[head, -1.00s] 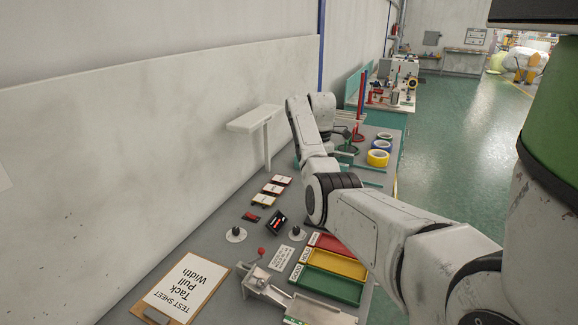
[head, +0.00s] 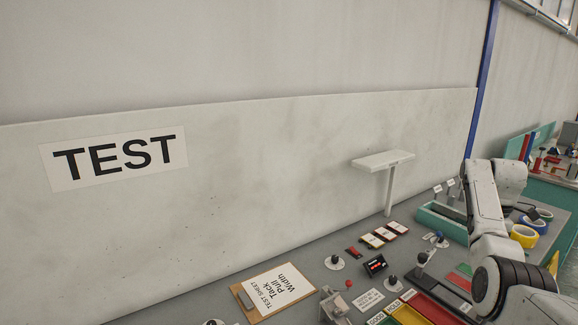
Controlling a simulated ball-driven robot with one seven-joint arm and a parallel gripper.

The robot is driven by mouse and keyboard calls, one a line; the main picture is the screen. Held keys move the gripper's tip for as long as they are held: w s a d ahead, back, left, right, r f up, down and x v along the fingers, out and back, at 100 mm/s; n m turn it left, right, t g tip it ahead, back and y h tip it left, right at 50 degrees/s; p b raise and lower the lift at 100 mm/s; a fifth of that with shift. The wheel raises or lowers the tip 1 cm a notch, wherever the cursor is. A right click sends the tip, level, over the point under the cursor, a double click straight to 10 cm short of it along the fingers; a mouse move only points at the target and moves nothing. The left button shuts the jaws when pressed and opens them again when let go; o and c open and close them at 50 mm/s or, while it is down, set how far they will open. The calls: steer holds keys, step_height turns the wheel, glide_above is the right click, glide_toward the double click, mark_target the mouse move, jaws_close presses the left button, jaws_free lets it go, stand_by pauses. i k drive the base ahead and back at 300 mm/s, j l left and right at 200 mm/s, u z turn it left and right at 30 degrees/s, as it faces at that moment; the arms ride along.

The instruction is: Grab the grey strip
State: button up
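My arm stands at the right of the head view, with its elbow low and its wrist raised. My gripper is hidden behind the arm links, so its fingers do not show. I cannot make out the grey strip for sure. A long dark grey piece (head: 447,213) lies in a teal tray (head: 437,225) at the back of the bench, left of my arm; it is too small to tell what it is. Short red and green strips (head: 463,270) lie on the bench close to my elbow.
Tape rolls, one yellow (head: 523,236) and one blue (head: 532,224), stand right of my wrist. Coloured trays (head: 436,308) sit at the front right. A white T-shaped stand (head: 383,161) rises by the wall.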

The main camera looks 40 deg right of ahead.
mark_target(465, 308)
steer(key=k, duration=1)
